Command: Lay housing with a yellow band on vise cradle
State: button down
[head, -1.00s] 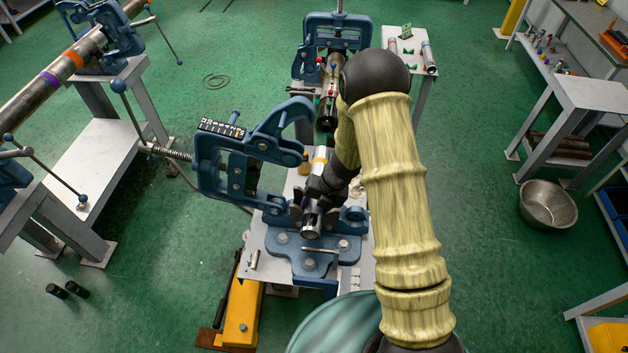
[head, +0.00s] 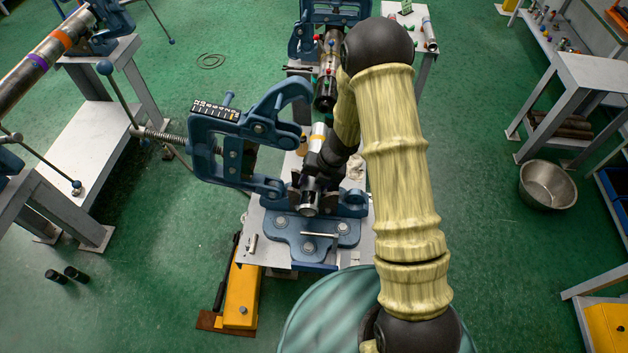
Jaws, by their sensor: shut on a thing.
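The housing (head: 308,208) is a metallic cylinder, and its yellow band (head: 318,137) shows beyond my gripper. My black gripper (head: 313,180) is shut on the middle of the housing. The housing lies lengthwise over the blue vise (head: 310,238), its near end between the lower arms of the cradle (head: 345,203). I cannot tell whether it touches the cradle. The hinged upper yoke (head: 235,145) of the vise is swung open to the left. My wrist and forearm hide part of the housing's right side and the cradle behind it.
The vise is on a grey bench (head: 355,240). The open yoke and its screw handle (head: 118,95) stick out to the left. Another vise (head: 305,40) with a pipe stands behind. A metal bowl (head: 547,187) is on the floor at right.

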notch_tip(320, 180, down, 7)
jog(key=b, duration=0.5)
dwell(0.3)
jog(key=shift+w, duration=0.15)
jog(key=shift+s+a, duration=0.1)
jog(key=shift+s, duration=0.1)
jog(key=shift+f+b, duration=0.3)
jog(key=shift+f, duration=0.2)
dwell(0.9)
jog(key=c, duration=0.6)
grip_release()
